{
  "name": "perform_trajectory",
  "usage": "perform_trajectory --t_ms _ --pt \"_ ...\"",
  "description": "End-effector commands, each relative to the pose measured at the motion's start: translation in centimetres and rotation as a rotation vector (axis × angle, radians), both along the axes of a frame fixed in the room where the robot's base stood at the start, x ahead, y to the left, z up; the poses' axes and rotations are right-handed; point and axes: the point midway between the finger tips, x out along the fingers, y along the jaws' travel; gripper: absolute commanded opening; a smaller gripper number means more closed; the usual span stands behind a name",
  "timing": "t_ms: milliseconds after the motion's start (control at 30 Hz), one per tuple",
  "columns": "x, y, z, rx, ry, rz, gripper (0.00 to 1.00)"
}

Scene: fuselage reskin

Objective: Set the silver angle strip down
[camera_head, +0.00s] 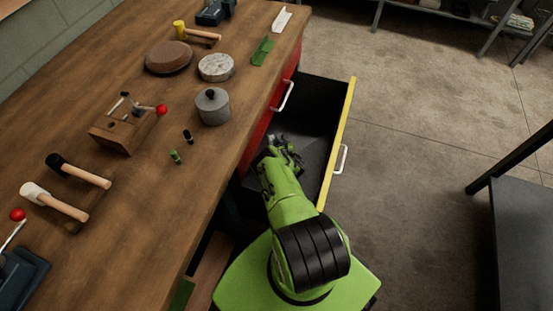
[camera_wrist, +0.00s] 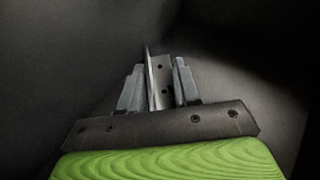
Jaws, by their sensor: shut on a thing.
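My gripper (camera_head: 287,148) is inside the open drawer (camera_head: 352,110) under the bench's right edge. In the wrist view, my gripper (camera_wrist: 158,68) has a thin, silver-grey angle strip (camera_wrist: 160,85) with small holes between its two fingers. The strip stands on edge between the jaws and reaches a little past the fingertips. Dark drawer surfaces lie around it. I cannot tell whether the strip touches the drawer floor. In the head view the strip is too small to make out against the gripper.
The drawer has a yellow front edge and a white handle (camera_head: 341,158). On the wooden bench (camera_head: 120,190) are a pale angled strip (camera_head: 282,19), a green piece (camera_head: 262,50), a grey lidded pot (camera_head: 212,107), round discs (camera_head: 216,67) and mallets. A dark table (camera_head: 525,230) stands at right.

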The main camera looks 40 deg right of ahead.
Motion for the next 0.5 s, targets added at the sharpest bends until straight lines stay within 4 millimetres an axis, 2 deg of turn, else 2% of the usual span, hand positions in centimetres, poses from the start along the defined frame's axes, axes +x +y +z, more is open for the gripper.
perform_trajectory --t_ms 33,100,267,433,500 --pt "-0.1 -0.1 -2.1 0.001 0.000 -0.003 0.02" --pt "0.0 -0.1 -3.2 0.000 0.000 -0.002 0.02" --pt "0.0 0.0 -4.4 0.000 0.000 -0.001 0.02" --pt "0.0 -0.1 -7.1 0.000 0.000 -0.001 0.02" --pt "0.0 0.0 -7.6 0.001 0.001 -0.001 0.02"
